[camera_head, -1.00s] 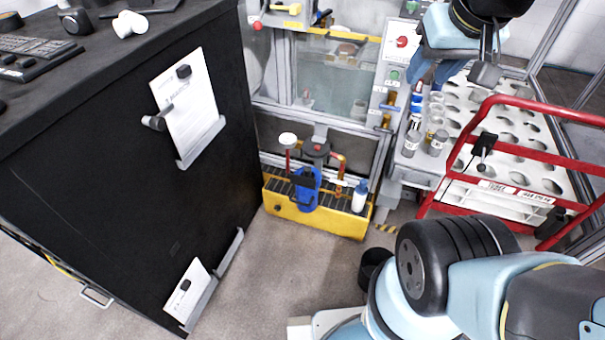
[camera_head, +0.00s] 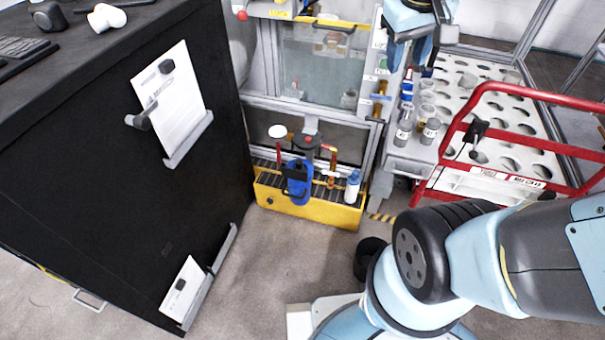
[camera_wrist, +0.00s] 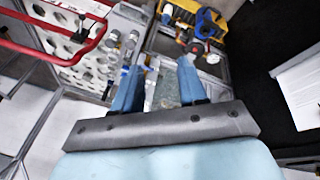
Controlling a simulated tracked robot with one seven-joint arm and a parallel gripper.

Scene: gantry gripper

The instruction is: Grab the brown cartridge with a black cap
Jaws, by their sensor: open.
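My gripper (camera_head: 408,58) is at the top of the head view, above and behind the cluster of small cartridges. Its two blue fingers are spread with nothing between them in the wrist view (camera_wrist: 160,78). The cartridges stand at the left end of the white holed rack; two grey-lidded ones (camera_head: 403,132) (camera_head: 430,131) are in front, with others behind, some blue-topped (camera_head: 406,98). In the wrist view, some cartridges (camera_wrist: 132,40) show beyond the left finger. They are too small and blurred for me to single out a brown one with a black cap.
A red tubular rail (camera_head: 455,125) runs in front of the white holed rack (camera_head: 497,125). A glass-fronted machine (camera_head: 325,65) stands left of the cartridges. A yellow tray (camera_head: 310,208) with a blue item and bottle is below. A black cabinet (camera_head: 110,170) fills the left. The floor between is clear.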

